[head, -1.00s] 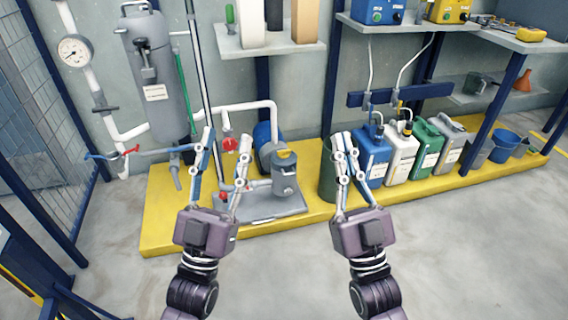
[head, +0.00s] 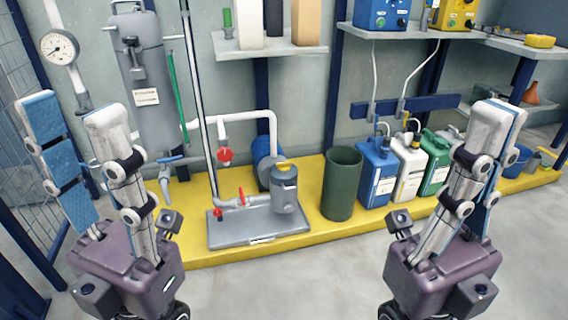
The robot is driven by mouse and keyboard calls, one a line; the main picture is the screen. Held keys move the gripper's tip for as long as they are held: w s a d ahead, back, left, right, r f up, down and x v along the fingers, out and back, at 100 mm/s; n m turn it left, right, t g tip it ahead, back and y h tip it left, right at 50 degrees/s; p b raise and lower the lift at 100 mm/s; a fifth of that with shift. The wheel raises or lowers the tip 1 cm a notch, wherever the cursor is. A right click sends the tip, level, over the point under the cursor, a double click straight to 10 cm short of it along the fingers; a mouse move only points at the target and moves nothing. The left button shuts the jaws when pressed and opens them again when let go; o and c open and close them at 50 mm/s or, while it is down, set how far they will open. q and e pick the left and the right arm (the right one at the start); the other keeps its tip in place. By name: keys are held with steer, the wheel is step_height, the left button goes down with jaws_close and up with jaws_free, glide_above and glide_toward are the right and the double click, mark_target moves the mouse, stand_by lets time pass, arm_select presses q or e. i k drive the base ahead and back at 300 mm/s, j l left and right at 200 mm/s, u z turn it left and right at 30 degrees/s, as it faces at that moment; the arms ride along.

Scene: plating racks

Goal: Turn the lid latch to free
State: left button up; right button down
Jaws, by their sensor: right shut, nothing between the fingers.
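I cannot tell for certain which part is the lid latch. The tall grey vessel (head: 152,75) on the wall at the left has a dark fitting (head: 133,55) on its front. A small grey canister (head: 285,190) with a yellow piece (head: 285,168) on top stands on the grey skid plate. My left gripper (head: 73,108) is raised close to the camera at the left, open and empty, in front of the pipework. My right gripper (head: 500,114) is raised at the right, shut and empty, in front of the jerrycans. Neither touches the vessel or canister.
A yellow platform (head: 225,252) carries the skid plate (head: 240,236), a dark green bin (head: 341,185) and several jerrycans, including a blue one (head: 376,172). A pressure gauge (head: 60,47) is at upper left. Shelves hang above. The grey floor between my grippers is clear.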

mark_target(284, 166)
steer(key=u, duration=0.25)
steer(key=i+l+u, duration=0.4)
steer(key=l, duration=0.3)
steer(key=i+l+u, duration=0.2)
steer(key=l, duration=0.15)
steer(key=i+l+u, duration=0.2)
steer(key=l, duration=0.2)
steer(key=i+l, duration=0.15)
steer(key=l, duration=0.3)
steer(key=i+l, duration=0.1)
steer(key=l, duration=0.35)
steer(key=i+l+u, duration=0.1)
steer(key=l, duration=0.4)
steer(key=i+l, duration=0.15)
steer(key=l, duration=0.3)
